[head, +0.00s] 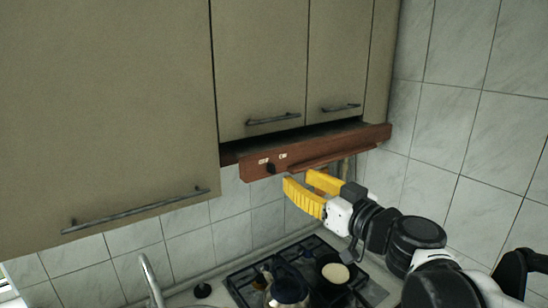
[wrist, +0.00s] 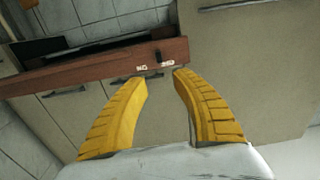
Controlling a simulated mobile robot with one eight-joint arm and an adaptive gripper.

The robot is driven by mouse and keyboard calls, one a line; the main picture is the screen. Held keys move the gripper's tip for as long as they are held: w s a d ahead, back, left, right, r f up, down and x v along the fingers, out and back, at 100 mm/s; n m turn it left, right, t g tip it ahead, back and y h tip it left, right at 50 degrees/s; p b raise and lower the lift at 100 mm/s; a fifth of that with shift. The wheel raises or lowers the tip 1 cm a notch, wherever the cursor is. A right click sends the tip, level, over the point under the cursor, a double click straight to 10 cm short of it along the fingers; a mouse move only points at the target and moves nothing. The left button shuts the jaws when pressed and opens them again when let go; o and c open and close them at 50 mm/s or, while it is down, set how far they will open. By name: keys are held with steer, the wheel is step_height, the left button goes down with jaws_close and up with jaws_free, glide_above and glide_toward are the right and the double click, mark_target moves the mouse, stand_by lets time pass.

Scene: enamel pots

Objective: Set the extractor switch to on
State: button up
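The extractor (head: 315,150) has a reddish-brown front panel under the wall cabinets. In the wrist view the switch (wrist: 157,57) shows at the panel's edge, beyond the gap between my fingertips. My gripper (head: 298,179) has yellow fingers spread apart and empty, just below and right of the switch. In the wrist view the open fingers (wrist: 160,78) point toward the panel and look apart from the switch. I cannot tell the switch's setting.
Beige cabinets with bar handles hang above and left of the panel; the large left door (head: 110,110) reaches lower. A gas hob (head: 245,290) below holds a kettle (head: 287,288) and a pan (head: 333,275). Tiled walls (head: 470,130) stand behind and right.

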mark_target(275, 166)
steer(key=p+x, duration=0.1)
steer(key=x, duration=0.8)
steer(key=shift+w+a+f, duration=0.1)
steer(key=shift+w+a, duration=0.15)
steer(key=shift+w, duration=0.05)
jaws_close()
steer(key=shift+d, duration=0.1)
